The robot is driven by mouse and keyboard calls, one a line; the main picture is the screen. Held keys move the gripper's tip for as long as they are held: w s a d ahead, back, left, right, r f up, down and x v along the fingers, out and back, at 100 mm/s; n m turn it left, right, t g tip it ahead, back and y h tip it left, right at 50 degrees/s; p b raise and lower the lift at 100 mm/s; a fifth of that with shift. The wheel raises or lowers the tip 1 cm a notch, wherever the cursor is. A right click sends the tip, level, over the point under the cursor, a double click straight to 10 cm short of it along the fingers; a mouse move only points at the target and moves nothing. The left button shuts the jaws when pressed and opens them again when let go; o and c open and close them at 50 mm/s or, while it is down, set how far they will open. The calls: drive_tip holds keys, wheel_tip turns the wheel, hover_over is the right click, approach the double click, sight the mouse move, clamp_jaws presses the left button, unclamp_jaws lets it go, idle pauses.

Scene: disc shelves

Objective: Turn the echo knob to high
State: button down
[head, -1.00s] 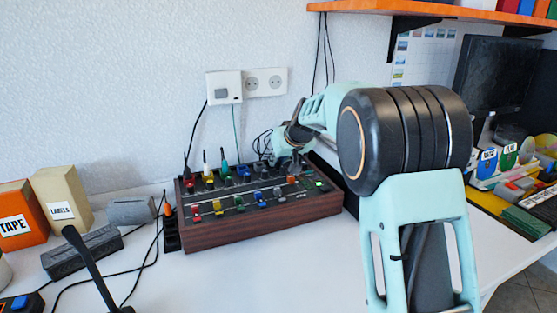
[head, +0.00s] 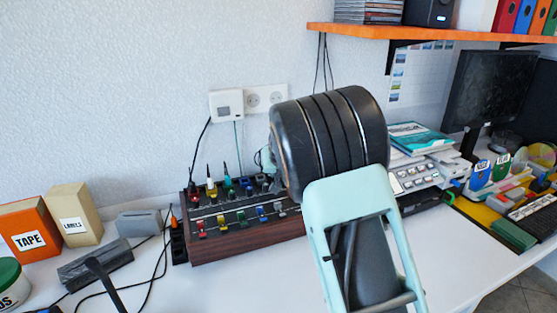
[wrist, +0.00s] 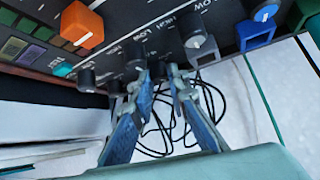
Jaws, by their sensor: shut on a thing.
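The mixer (head: 245,243), a dark panel in a wooden case with coloured knobs and sliders, stands on the white table. The wrist view shows its panel (wrist: 150,20) close up, with LOW and HIGH marks. My gripper (wrist: 160,75) is at the panel, its two blue-grey fingers close together around a small dark knob, mostly hidden between the tips. I cannot read an echo label or this knob's setting. A black knob (wrist: 87,79) and an orange knob (wrist: 82,25) are to the left. In the head view my arm hides the gripper and the mixer's right end.
A grey slider cap (wrist: 207,50) and a blue one (wrist: 256,32) are right of the fingers. Black cables (wrist: 165,125) lie beyond. In the head view, plugs rise from the mixer's back, and an orange TAPE box (head: 30,232) and a LABELS box (head: 75,215) stand left.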

drive_tip(key=p, duration=0.1)
drive_tip(key=m+h+p, duration=0.1)
drive_tip(key=p, duration=0.1)
drive_tip(key=m+h+p, duration=0.1)
drive_tip(key=shift+a+r+p, duration=0.25)
drive_tip(key=shift+p, duration=0.05)
drive_tip(key=shift+f+m+h+p, duration=0.15)
drive_tip(key=shift+m+h+p, duration=0.55)
drive_tip(key=shift+m+p, duration=0.5)
drive_tip(key=shift+f, duration=0.1)
drive_tip(key=c, duration=1.9)
unclamp_jaws()
drive_tip(key=shift+v, duration=4)
drive_tip(key=shift+w+a, duration=0.1)
